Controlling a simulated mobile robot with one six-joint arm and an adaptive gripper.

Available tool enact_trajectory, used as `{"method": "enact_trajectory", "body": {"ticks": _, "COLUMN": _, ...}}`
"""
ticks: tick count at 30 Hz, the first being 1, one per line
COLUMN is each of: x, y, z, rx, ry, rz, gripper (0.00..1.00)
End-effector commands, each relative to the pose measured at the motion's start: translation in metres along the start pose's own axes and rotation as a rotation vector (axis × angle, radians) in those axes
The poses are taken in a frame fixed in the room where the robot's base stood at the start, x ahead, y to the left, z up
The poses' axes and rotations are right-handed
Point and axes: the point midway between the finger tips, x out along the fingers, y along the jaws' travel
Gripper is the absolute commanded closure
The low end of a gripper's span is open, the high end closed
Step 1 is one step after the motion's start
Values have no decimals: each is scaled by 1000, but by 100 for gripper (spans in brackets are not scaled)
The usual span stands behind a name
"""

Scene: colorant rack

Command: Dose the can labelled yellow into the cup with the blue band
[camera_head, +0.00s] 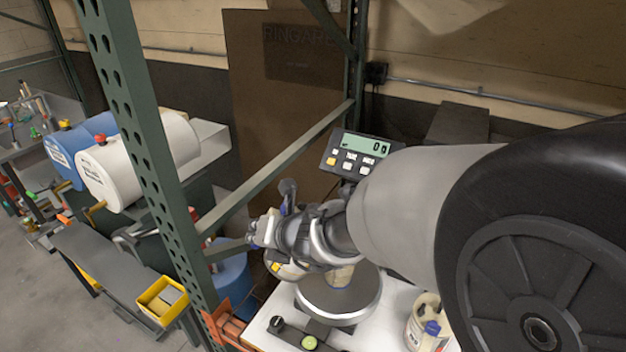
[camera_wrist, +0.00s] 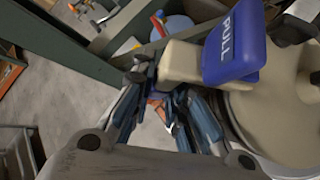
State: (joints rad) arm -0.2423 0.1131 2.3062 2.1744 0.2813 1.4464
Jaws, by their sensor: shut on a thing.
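My gripper (camera_head: 280,235) is shut on a cream can (camera_head: 287,270) with a small yellow patch, beside the left edge of the round scale pan (camera_head: 340,297). In the wrist view, the gripper fingers (camera_wrist: 162,98) are by the cream spout part (camera_wrist: 185,62) of a can, whose blue cap (camera_wrist: 232,45) carries raised lettering. The large round cream surface (camera_wrist: 285,112) beside it seems to be that can's body. A tan object (camera_head: 341,275), perhaps the cup, shows partly on the pan under my arm. No blue band is visible on it.
The scale display (camera_head: 363,148) stands behind the pan. Another cream can with a blue cap (camera_head: 425,326) stands at the right on the white bench. A green rack upright (camera_head: 150,150) is close on the left. An orange bracket (camera_head: 225,327) is at the bench's left edge.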

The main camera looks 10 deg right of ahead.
Motion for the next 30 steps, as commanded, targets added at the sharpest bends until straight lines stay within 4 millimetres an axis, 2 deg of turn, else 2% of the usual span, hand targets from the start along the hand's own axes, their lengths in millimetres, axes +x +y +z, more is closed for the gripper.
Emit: {"method": "enact_trajectory", "body": {"ticks": 30, "x": -12, "y": 3, "z": 13, "rx": 33, "ry": -3, "rz": 40, "gripper": 100}}
